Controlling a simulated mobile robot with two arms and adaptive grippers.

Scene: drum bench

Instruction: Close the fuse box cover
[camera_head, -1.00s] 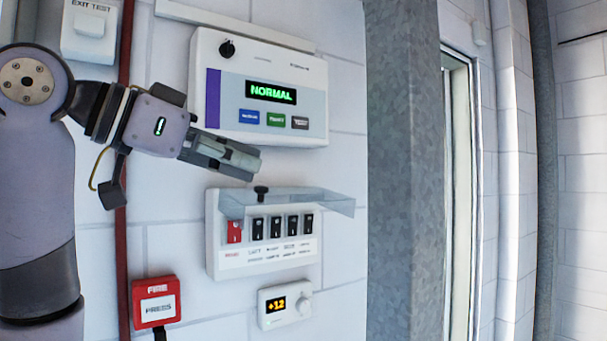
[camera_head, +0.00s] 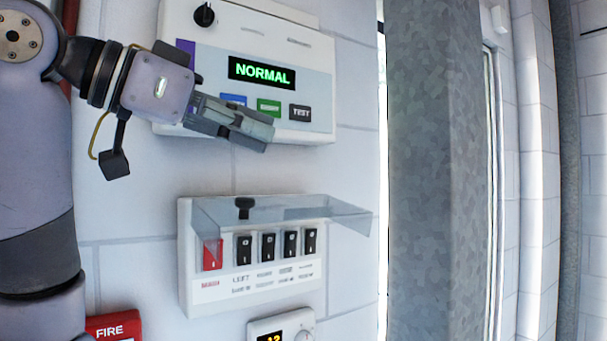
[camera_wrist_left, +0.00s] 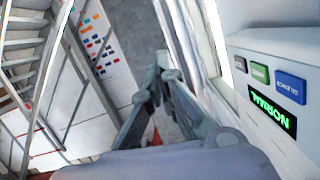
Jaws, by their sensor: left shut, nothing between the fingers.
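The fuse box (camera_head: 190,270) is a white wall box with one red switch and several black switches. Its clear cover (camera_head: 310,212) is raised and juts out above the switches. A small dark knob (camera_head: 244,206) shows at the cover's left part. My left gripper (camera_head: 268,135) is above the fuse box, in front of the lower part of the alarm panel, apart from the cover. Its fingers are shut and empty. The left gripper also shows in the left wrist view (camera_wrist_left: 163,75), where the fuse box is not visible. My right gripper is in no view.
The alarm panel (camera_head: 318,80) reads NORMAL and has blue, green and dark buttons. A red fire box (camera_head: 112,326) and a small dial unit (camera_head: 262,325) are below. A grey column (camera_head: 432,170) stands to the right. The wall between panel and fuse box is clear.

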